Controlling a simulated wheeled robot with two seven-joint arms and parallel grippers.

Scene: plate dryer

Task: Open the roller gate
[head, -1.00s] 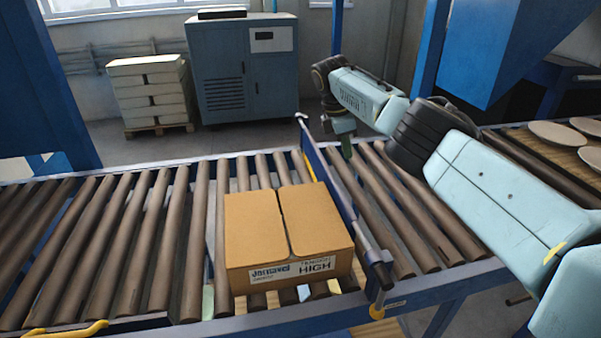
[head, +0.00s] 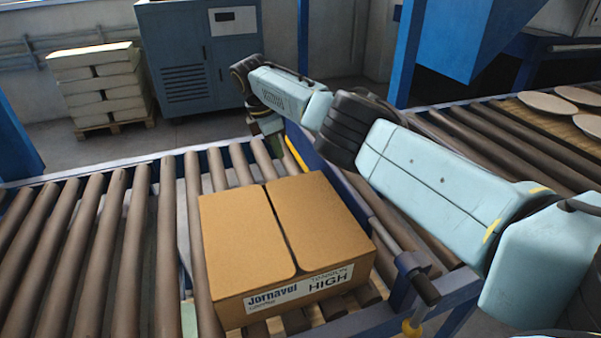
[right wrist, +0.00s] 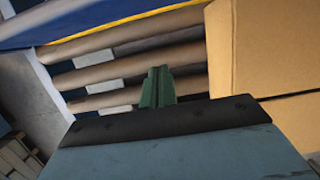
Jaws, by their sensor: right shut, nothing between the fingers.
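The roller gate is a blue bar with a yellow lower edge (head: 297,152). It stands across the roller conveyor, just right of the cardboard box (head: 285,235), with a dark-ended rod at its near end. In the right wrist view the gate (right wrist: 95,25) crosses the upper left and the box (right wrist: 262,50) fills the right. My right gripper (head: 268,126) is at the far end of the gate, beyond the box. Its green fingertips (right wrist: 157,85) are shut and empty, over rollers between gate and box in that view. Contact with the gate cannot be told. My left gripper is out of view.
Bare rollers (head: 95,240) lie left of the box. Round plates (head: 548,102) lie on a conveyor at the right. A grey-blue cabinet (head: 200,60) and a pallet stack (head: 100,80) stand behind. A blue post (head: 405,55) rises behind my right arm.

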